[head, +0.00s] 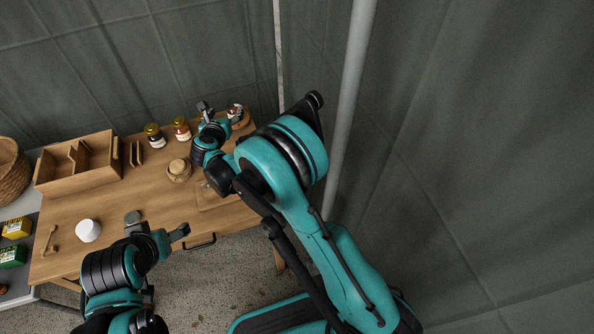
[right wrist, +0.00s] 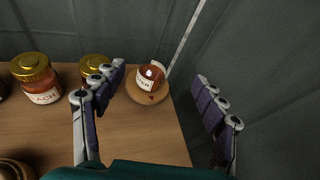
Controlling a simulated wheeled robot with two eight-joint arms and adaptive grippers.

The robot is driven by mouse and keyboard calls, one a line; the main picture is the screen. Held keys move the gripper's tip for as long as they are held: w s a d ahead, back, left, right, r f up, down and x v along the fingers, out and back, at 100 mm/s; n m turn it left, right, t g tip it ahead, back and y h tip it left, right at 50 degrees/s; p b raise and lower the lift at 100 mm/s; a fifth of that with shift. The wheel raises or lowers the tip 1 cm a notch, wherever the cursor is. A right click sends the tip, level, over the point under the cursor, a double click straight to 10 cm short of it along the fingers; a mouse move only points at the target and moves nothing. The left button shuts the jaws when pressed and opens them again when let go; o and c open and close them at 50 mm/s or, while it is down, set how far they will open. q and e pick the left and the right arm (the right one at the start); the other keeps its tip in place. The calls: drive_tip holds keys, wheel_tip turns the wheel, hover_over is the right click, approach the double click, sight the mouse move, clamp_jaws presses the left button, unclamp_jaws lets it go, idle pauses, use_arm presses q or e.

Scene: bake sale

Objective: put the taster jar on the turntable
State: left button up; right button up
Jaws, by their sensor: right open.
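The taster jar (right wrist: 150,76), a small glass jar with reddish-brown contents and a white label ending in "TER", stands on the round wooden turntable (right wrist: 137,95) in the right wrist view. My right gripper (right wrist: 157,88) is open and empty. Its fingers are spread to either side of the jar in the picture, apart from it. My left gripper (head: 158,226) is open and empty over the table's front edge.
Gold-lidded jars (head: 155,136) (head: 182,129) stand left of the turntable. A cork-topped jar (head: 179,170), a wooden divided box (head: 82,165) and a white tub (head: 87,230) are on the table (head: 100,206). A metal pole (head: 350,95) and grey curtain walls stand behind and to the right.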

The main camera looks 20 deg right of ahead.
wheel_tip(320, 180, up, 14)
drive_tip(key=d+n+t+y, duration=0.2)
drive_tip(key=n+t, duration=0.2)
drive_tip(key=n, duration=0.2)
drive_tip(key=s+r+n+t+y, duration=0.1)
drive_tip(key=s+r+n+y, duration=0.5)
drive_tip(key=s+r+n, duration=0.6)
drive_tip(key=s+d+f+n+g+y, duration=0.15)
drive_tip(key=s+f+n+g, duration=0.4)
drive_tip(key=s+n, duration=0.65)
drive_tip(key=s+d+f+n+g+h, duration=0.2)
drive_tip(key=s+d+f+n, duration=0.2)
drive_tip(key=s+f, duration=0.3)
drive_tip(key=s+d+f+n+g+h, duration=0.2)
drive_tip(key=s+d+f+n+g, duration=0.1)
drive_tip(key=s+d+f+n, duration=0.2)
drive_tip(key=s+d+f, duration=0.2)
drive_tip(key=s, duration=0.2)
drive_tip(key=shift+d+f+h, duration=0.25)
drive_tip(key=shift+f+h, duration=0.05)
drive_tip(key=shift+h, duration=0.05)
drive_tip(key=shift+g, duration=0.25)
